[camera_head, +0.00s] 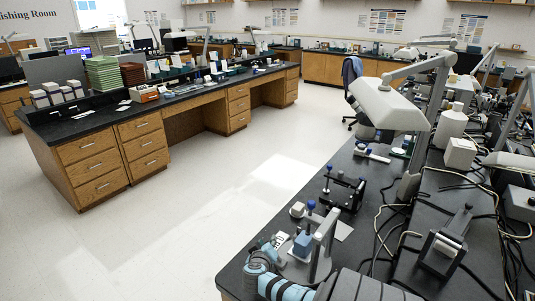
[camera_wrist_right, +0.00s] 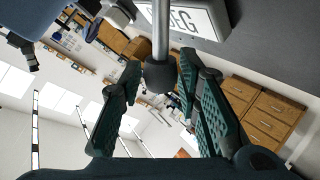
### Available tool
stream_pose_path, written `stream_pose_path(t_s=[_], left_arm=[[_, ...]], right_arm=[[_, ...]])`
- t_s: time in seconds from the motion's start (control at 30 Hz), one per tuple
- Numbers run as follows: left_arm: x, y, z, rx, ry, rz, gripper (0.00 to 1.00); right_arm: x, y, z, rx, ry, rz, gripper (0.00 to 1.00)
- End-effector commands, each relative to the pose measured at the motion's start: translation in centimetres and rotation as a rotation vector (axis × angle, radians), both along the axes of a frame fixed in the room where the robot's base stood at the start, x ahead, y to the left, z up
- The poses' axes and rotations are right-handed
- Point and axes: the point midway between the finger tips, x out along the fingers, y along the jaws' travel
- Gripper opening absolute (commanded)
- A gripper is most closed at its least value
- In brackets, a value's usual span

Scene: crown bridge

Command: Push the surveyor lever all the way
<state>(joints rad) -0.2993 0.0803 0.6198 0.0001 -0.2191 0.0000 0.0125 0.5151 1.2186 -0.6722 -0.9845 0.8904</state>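In the right wrist view, a metal lever rod (camera_wrist_right: 160,30) with a dark round knob (camera_wrist_right: 160,77) hangs down between the two dark green fingers of my right gripper (camera_wrist_right: 160,64). The fingers are spread, with a gap on both sides of the knob, so neither appears to grip it. A white plate with the letters "EG" (camera_wrist_right: 190,18) is behind the rod. In the head view, a grey upright device (camera_head: 320,245), which may be the surveyor, stands at the near bench edge beside my right arm. Its lever cannot be made out there. My left gripper is not seen.
A blue block (camera_head: 302,244) sits close to the device. A black stand with blue knobs (camera_head: 343,190) is farther back on the dark bench. A lamp (camera_head: 390,105) overhangs the bench, and cables (camera_head: 385,225) lie to the right. The floor (camera_head: 190,230) left of the bench is clear.

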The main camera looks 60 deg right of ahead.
Motion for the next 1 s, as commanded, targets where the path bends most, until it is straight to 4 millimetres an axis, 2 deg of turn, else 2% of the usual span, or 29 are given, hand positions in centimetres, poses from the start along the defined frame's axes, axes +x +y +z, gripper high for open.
stream_pose_path(t_s=[0.17, 0.4, 0.53, 0.67, 1.0], left_arm=[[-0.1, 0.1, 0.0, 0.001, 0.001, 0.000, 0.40], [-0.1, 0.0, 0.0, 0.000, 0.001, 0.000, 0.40], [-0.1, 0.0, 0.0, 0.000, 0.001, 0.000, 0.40], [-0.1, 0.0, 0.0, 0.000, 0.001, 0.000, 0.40], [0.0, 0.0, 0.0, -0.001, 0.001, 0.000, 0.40]], right_arm=[[-0.4, 1.4, 0.7, -0.001, -0.001, 0.003, 0.30], [-2.4, 7.0, 3.5, 0.004, -0.003, 0.003, 0.30], [-3.3, 9.3, 4.7, 0.003, -0.001, 0.001, 0.30], [-3.6, 10.1, 5.2, 0.001, 0.000, -0.001, 0.30], [-3.6, 10.1, 5.3, 0.000, 0.000, 0.000, 0.30]])
